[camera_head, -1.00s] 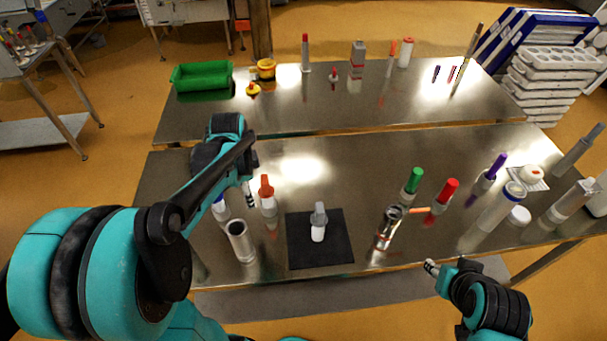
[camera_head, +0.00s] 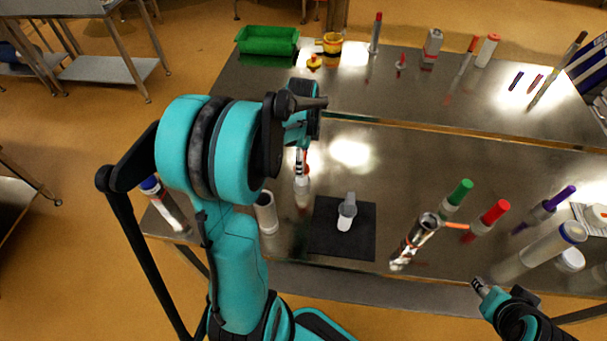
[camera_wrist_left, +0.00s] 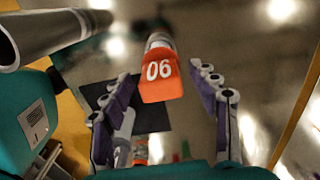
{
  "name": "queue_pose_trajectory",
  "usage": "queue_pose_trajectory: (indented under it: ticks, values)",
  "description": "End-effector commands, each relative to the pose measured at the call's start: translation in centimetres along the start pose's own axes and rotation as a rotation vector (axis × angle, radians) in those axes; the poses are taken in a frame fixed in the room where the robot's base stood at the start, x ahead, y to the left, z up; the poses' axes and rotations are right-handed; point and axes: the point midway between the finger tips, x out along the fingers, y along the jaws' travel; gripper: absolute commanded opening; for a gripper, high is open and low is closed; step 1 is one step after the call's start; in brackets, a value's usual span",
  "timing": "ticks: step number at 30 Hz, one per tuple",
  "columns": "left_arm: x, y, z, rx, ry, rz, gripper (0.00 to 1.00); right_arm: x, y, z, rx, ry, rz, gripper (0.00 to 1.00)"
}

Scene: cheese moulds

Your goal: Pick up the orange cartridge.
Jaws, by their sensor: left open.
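The orange cartridge (camera_head: 302,186) stands on the near steel table, its white body showing and its orange cap partly hidden behind my left gripper (camera_head: 301,158). In the left wrist view the cartridge's orange cap (camera_wrist_left: 161,82), marked "06", shows between the two open fingers of my left gripper (camera_wrist_left: 163,77). Gaps show on both sides, so neither finger touches it. I cannot tell how far below the fingertips it is. My right gripper (camera_head: 481,286) is low at the table's front edge, far from the cartridge; its jaws are too small to read.
A grey cartridge (camera_head: 346,212) stands on a black mat (camera_head: 325,238) to the right. A metal tube (camera_head: 266,214) stands close in front, also large in the wrist view (camera_wrist_left: 45,36). A blue-capped tube (camera_head: 166,205) is at left. Green-capped (camera_head: 457,194) and red-capped (camera_head: 492,216) cartridges stand right.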

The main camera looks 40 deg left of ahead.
Motion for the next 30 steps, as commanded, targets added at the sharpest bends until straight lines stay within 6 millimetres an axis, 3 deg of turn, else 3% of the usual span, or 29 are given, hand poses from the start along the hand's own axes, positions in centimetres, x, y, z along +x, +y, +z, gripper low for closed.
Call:
queue_pose_trajectory:
  ticks: [12, 21, 23, 27, 30]
  values:
    - [5.9, -0.2, 0.0, -0.001, 0.0, 0.0, 0.6, 1.5, 0.0, 1.1, 0.0, 0.0, 0.0, 0.4]
    - [6.4, -0.2, 0.0, -0.001, 0.0, 0.0, 0.6, 1.6, 0.0, 1.1, 0.0, 0.0, 0.0, 0.4]
    - [6.4, -0.2, 0.0, -0.001, 0.0, 0.0, 0.5, 1.6, 0.0, 1.1, 0.0, 0.0, 0.0, 0.4]
    - [6.4, -0.2, 0.0, -0.001, 0.0, 0.0, 0.13, 1.6, 0.0, 1.1, 0.0, 0.0, 0.0, 0.4]
    - [6.4, -0.2, 0.0, -0.001, 0.0, 0.0, 0.12, 1.6, 0.0, 1.1, 0.0, 0.0, 0.0, 0.4]
